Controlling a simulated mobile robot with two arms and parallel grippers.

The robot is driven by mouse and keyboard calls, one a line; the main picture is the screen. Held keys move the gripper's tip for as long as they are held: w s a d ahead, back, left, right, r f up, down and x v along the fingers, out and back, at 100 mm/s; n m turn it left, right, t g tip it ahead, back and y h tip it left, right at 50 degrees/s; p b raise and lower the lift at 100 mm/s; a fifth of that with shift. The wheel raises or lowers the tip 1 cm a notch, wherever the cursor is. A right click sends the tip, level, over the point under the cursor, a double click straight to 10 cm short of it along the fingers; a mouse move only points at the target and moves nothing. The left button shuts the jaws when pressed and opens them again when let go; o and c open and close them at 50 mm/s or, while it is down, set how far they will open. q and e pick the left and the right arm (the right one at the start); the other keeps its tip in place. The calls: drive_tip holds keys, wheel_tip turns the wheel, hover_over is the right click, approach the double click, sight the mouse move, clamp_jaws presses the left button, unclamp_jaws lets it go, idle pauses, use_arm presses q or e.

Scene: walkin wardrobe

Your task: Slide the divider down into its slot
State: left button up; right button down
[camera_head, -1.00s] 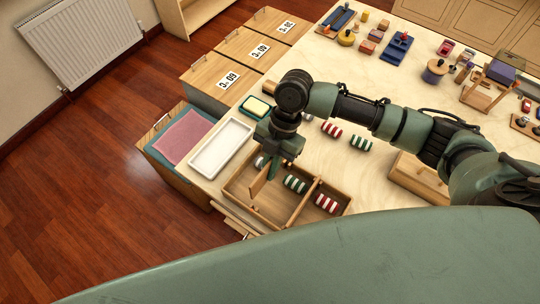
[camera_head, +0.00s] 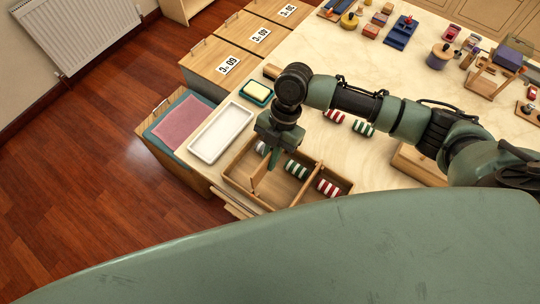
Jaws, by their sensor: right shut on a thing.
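A wooden box (camera_head: 291,206) with one divider across it stands at the table's near left corner. Green-white and red-white striped rolls (camera_head: 296,169) lie in it. My right gripper (camera_head: 271,158) is over the left part of the box, shut on a thin wooden divider (camera_head: 259,177). The divider is upright and looks slightly tilted, with its lower part within the outline of the box. I cannot tell whether its lower edge is in a slot. My left gripper is not in view.
More striped rolls (camera_head: 363,128) lie on the table. A large green surface blocks the foreground. Toys stand at the back.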

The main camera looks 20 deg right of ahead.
drive_tip(key=shift+f+b, duration=0.5)
drive_tip(key=shift+f, duration=0.7)
drive_tip(key=shift+p, duration=0.6)
idle(0.7)
drive_tip(key=shift+f+b, duration=1.85)
drive_tip(key=shift+f, duration=0.85)
drive_tip(key=c, duration=1.5)
unclamp_jaws()
drive_tip(key=shift+r, duration=0.1)
drive_tip(key=shift+b+v, duration=0.65)
drive_tip(key=shift+v, duration=3.25)
